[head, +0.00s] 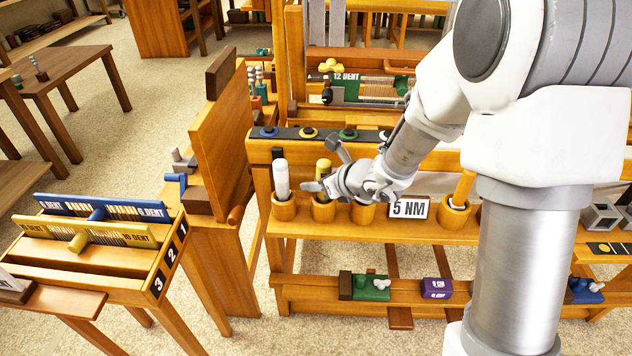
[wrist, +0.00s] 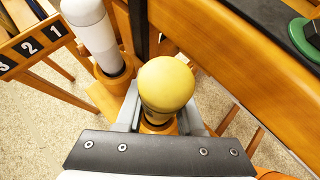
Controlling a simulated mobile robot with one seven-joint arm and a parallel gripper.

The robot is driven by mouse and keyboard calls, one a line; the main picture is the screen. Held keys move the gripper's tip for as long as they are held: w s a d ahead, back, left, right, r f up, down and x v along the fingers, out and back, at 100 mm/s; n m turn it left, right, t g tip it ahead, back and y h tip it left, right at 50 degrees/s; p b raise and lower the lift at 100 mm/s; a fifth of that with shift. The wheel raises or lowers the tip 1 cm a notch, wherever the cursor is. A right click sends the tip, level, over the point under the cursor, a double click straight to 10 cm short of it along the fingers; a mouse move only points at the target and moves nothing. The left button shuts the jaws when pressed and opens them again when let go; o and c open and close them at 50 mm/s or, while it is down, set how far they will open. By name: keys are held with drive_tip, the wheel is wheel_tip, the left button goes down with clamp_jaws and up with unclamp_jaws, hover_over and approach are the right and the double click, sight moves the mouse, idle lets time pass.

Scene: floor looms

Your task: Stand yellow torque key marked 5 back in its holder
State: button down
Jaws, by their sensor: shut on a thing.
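The yellow torque key (head: 323,168) stands upright over a wooden cup (head: 323,209), second from the left in the row of holders. My gripper (head: 320,186) is shut on its shaft from the right side. In the wrist view the key's rounded yellow top (wrist: 166,85) sits between my gripper's grey fingers (wrist: 160,118), and the cup's orange rim shows just below. How deep the key sits in the cup is hidden. No number on the key is readable. A sign marked 5 NM (head: 408,208) stands on the shelf to the right.
A white key (head: 281,180) stands in the cup left of mine, close by; it also shows in the wrist view (wrist: 92,30). An orange-handled key (head: 463,188) stands in a cup farther right. A dark strip with coloured knobs (head: 308,133) runs behind.

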idle(0.4)
drive_tip(key=shift+c, duration=2.2)
unclamp_jaws()
drive_tip(key=p+v, duration=0.6)
drive_tip(key=v, duration=1.1)
drive_tip(key=shift+r, duration=0.15)
drive_tip(key=shift+s, duration=0.15)
